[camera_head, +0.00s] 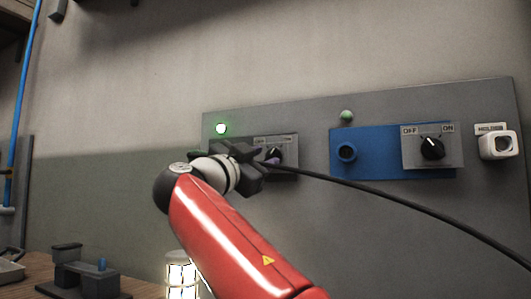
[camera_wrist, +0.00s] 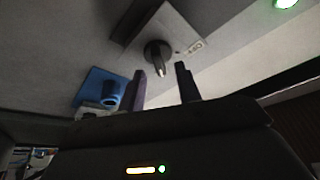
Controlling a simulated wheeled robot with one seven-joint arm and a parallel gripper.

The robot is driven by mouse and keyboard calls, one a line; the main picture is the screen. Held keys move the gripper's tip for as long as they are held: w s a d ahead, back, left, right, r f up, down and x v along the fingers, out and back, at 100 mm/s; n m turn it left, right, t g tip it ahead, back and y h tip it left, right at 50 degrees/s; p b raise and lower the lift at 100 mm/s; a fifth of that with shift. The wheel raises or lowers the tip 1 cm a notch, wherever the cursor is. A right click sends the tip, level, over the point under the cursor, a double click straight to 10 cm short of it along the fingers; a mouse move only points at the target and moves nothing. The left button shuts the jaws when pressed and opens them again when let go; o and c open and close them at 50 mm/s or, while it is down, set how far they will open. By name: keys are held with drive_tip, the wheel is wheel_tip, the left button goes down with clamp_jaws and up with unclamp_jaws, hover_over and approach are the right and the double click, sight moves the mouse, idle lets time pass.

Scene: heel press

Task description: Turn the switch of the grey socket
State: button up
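The grey socket's switch is a dark round knob (camera_head: 275,153) on a light plate, mostly hidden behind my gripper in the head view. In the wrist view the knob (camera_wrist: 158,54) and its plate (camera_wrist: 180,28) show clearly, with a pale pointer mark and a small label beside it. My gripper (camera_head: 266,162) is at the panel in front of the knob. In the wrist view its two fingers (camera_wrist: 160,70) are apart, with the knob just beyond the gap between their tips; contact cannot be told. The grey socket's opening is hidden.
The grey panel (camera_head: 310,120) carries a lit green lamp (camera_head: 221,128) at left and an unlit one (camera_head: 346,116). A blue socket (camera_head: 346,152) has its own OFF/ON switch (camera_head: 432,148). A black cable (camera_head: 400,196) runs right from near my gripper. A white holder (camera_head: 497,146) is far right.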

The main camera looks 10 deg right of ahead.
drive_tip(key=shift+x, duration=0.8)
clamp_jaws()
